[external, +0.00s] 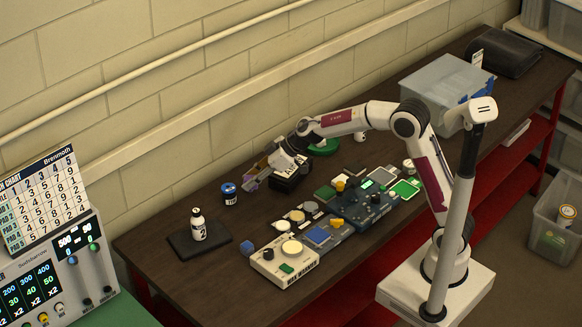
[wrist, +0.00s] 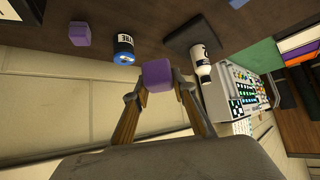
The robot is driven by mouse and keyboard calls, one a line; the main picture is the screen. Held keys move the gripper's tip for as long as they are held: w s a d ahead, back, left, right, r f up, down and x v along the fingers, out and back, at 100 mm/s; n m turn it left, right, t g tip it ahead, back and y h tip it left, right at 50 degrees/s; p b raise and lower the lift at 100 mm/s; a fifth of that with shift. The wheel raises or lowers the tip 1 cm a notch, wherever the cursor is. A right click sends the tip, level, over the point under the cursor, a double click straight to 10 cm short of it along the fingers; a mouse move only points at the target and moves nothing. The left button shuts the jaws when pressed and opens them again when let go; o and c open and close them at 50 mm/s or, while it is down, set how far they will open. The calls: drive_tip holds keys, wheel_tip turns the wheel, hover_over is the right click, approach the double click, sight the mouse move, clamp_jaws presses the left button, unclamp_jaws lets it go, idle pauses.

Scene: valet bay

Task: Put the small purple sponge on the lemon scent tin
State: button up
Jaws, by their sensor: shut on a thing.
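A small purple sponge (wrist: 157,76) is gripped between the fingertips of my gripper (wrist: 160,88) in the wrist view. In the external view my gripper (external: 250,181) is above the far side of the table, just right of a blue-lidded tin (external: 229,192). That tin also shows in the wrist view (wrist: 123,50), apart from the sponge; its label reads only in part. I cannot tell which container is the lemon scent tin.
A white bottle (external: 198,225) stands on a dark mat (external: 182,246) at the left. A bluish-purple block (external: 247,247) lies on the table. Several devices, including a cream-coloured one (external: 285,272), crowd the middle. A translucent bin (external: 440,82) stands at the back right.

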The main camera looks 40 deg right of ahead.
wheel_tip(320, 180, up, 5)
drive_tip(key=shift+r, duration=0.1)
drive_tip(key=d+m+h, duration=0.1)
drive_tip(key=d+m, duration=0.1)
drive_tip(key=d, duration=1.6)
drive_tip(key=m+t+h, duration=0.3)
drive_tip(key=m+h, duration=0.2)
drive_tip(key=m, duration=0.2)
hover_over(410, 163)
wheel_tip(410, 163, down, 4)
drive_tip(key=shift+s+a+f, duration=0.1)
drive_tip(key=shift+f, duration=0.7)
drive_tip(key=shift+f, duration=0.1)
drive_tip(key=shift+f, duration=3)
